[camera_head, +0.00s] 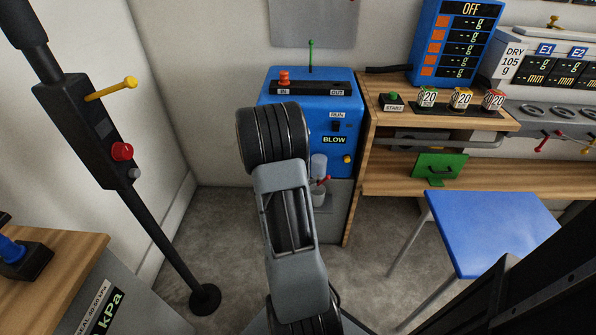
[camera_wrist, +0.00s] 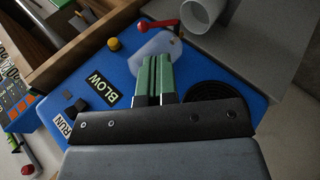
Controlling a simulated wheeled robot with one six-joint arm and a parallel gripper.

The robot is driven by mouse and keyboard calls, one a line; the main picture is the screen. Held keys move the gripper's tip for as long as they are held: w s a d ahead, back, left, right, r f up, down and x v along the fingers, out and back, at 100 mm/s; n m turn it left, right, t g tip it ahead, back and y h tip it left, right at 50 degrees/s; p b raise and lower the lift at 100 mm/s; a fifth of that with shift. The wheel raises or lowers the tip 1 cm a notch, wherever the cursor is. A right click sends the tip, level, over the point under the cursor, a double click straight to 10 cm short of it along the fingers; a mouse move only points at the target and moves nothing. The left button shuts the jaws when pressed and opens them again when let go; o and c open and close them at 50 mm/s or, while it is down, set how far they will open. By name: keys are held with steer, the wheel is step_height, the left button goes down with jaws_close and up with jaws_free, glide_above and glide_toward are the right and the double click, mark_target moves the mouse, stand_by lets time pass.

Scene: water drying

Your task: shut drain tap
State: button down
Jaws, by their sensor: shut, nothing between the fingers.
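The drain tap shows as a small red lever (camera_wrist: 160,24) at the top of the wrist view, next to a pale translucent bowl (camera_wrist: 158,48) on the blue machine. In the head view the red lever (camera_head: 327,179) shows low on the machine, just right of my arm, below the bowl (camera_head: 319,163). My gripper (camera_wrist: 155,58) has green fingers pressed together, with nothing seen between them. Their tips overlap the bowl in the wrist view, and the lever lies beyond them. I cannot tell whether they touch the bowl. In the head view my arm hides the gripper.
A white cup (camera_wrist: 203,10) stands beside the lever. The blue machine (camera_head: 340,110) carries a BLOW label, a yellow knob (camera_head: 347,160) and a red knob (camera_head: 284,78). A wooden bench (camera_head: 400,187) stands right of it, with a blue stool (camera_head: 490,230) in front.

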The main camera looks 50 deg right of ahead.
mark_target(326, 179)
steer(key=x, duration=0.2)
steer(key=b+x, duration=0.1)
steer(key=x, duration=0.2)
steer(key=d+r+x, duration=0.1)
steer(key=x, duration=0.2)
steer(key=shift+s+f+b, duration=0.1)
steer(key=shift+s+b, duration=0.05)
steer(key=shift+b, duration=0.15)
steer(key=shift+s+d+f, duration=0.15)
steer(key=shift+s+d, duration=0.1)
steer(key=shift+d, duration=0.25)
